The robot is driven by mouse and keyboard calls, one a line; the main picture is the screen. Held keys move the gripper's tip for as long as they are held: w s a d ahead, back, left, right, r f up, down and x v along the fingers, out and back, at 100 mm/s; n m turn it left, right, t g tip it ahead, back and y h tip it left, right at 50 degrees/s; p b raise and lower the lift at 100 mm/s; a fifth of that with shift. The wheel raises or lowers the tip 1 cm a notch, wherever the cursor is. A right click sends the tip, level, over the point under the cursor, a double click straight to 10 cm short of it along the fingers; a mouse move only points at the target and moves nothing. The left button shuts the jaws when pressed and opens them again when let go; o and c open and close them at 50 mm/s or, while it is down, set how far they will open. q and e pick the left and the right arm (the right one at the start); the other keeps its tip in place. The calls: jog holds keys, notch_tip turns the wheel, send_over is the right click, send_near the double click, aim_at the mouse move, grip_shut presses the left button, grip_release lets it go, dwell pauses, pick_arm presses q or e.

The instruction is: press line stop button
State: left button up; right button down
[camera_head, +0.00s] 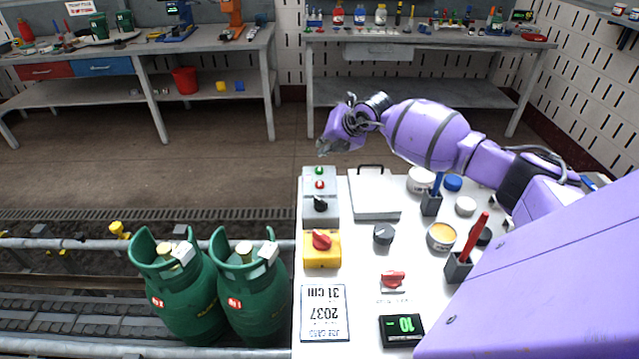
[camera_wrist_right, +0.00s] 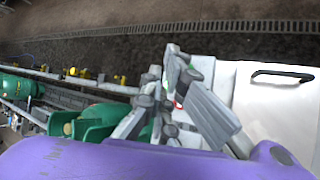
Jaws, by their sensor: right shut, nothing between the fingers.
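A grey control box (camera_head: 320,214) stands at the far left corner of the white table. It has a green button (camera_head: 319,171) at the far end, a red button (camera_head: 319,184) in the middle and a black knob (camera_head: 320,204) nearest. I cannot read which one is the line stop. My right gripper (camera_head: 323,147) is shut and empty, held beyond the box's far end, apart from the buttons. In the right wrist view the gripper's fingers (camera_wrist_right: 166,76) cover most of the box; a little red (camera_wrist_right: 179,103) shows between them. My left gripper is not in view.
A yellow box with a red knob (camera_head: 321,240) sits nearer on the white table (camera_head: 360,235). A white case (camera_head: 373,195) with a black handle is right of the control box. Two green gas cylinders (camera_head: 255,295) stand left on the conveyor. Open floor lies beyond.

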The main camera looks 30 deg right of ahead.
jog(key=f, duration=0.1)
jog(key=b, duration=0.3)
send_over(320, 185)
jog(key=w+d, duration=0.1)
jog(key=d, duration=0.1)
notch_tip(320, 185, down, 6)
jog(key=shift+w+d+r, duration=0.1)
jog(key=shift+w+d, duration=0.05)
jog(key=shift+f, duration=0.9)
jog(key=shift+f, duration=0.15)
jog(key=shift+f, duration=0.3)
